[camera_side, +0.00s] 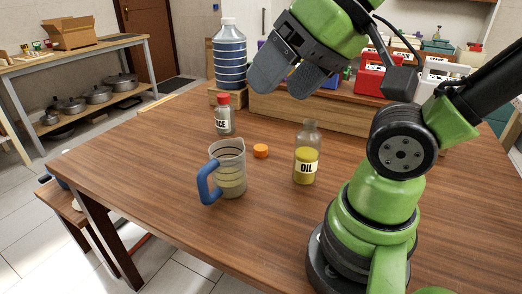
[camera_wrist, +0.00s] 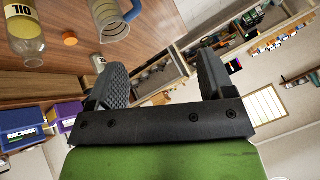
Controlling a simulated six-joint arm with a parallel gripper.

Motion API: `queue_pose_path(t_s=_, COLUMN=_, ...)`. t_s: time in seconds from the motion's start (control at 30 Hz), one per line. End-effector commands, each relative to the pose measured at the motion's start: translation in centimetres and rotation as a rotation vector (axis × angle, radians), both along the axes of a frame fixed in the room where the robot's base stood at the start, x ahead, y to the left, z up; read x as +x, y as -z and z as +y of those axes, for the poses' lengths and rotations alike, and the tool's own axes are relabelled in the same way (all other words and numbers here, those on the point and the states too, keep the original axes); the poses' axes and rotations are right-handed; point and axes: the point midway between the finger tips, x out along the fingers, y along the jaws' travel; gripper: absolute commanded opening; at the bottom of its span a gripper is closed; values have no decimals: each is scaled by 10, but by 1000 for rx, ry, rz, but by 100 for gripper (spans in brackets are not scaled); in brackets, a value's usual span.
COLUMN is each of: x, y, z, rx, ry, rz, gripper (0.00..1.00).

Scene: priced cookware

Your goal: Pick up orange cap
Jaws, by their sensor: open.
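The orange cap (camera_side: 261,151) lies on the wooden table between a measuring jug (camera_side: 229,170) with a blue handle and an oil bottle (camera_side: 306,155). The oil bottle has no cap on its neck. In the wrist view the cap (camera_wrist: 70,39) shows at the upper left, between the oil bottle (camera_wrist: 26,35) and the jug (camera_wrist: 110,20). My gripper (camera_side: 278,88) is raised above the back of the table, well above and behind the cap. Its two dark fingers are apart with nothing between them, as the wrist view (camera_wrist: 165,82) also shows.
A small red-capped bottle (camera_side: 223,114) stands behind the jug. A large blue striped bottle (camera_side: 229,55) stands on a wooden block at the back left. A wooden ledge (camera_side: 300,112) bearing red and white boxes runs along the back. The table's front left is clear.

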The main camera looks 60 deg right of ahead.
Motion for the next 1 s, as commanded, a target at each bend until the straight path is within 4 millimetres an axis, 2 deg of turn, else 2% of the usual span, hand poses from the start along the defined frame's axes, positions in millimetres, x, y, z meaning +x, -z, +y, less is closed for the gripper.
queue_pose_path(t_s=0.27, x=3, y=0, z=-2, rx=-4, ry=6, rz=5, gripper=75)
queue_pose_path(t_s=0.37, x=17, y=-1, z=-9, rx=-24, ry=28, rz=23, gripper=75)
queue_pose_path(t_s=0.47, x=43, y=1, z=-24, rx=-58, ry=66, rz=58, gripper=75)
queue_pose_path(t_s=0.63, x=96, y=18, z=-69, rx=-122, ry=137, rz=133, gripper=75)
queue_pose_path(t_s=0.77, x=129, y=46, z=-112, rx=-161, ry=182, rz=192, gripper=75)
queue_pose_path(t_s=0.9, x=152, y=88, z=-163, rx=-192, ry=224, rz=262, gripper=75)
queue_pose_path(t_s=1.0, x=159, y=125, z=-199, rx=-205, ry=248, rz=310, gripper=75)
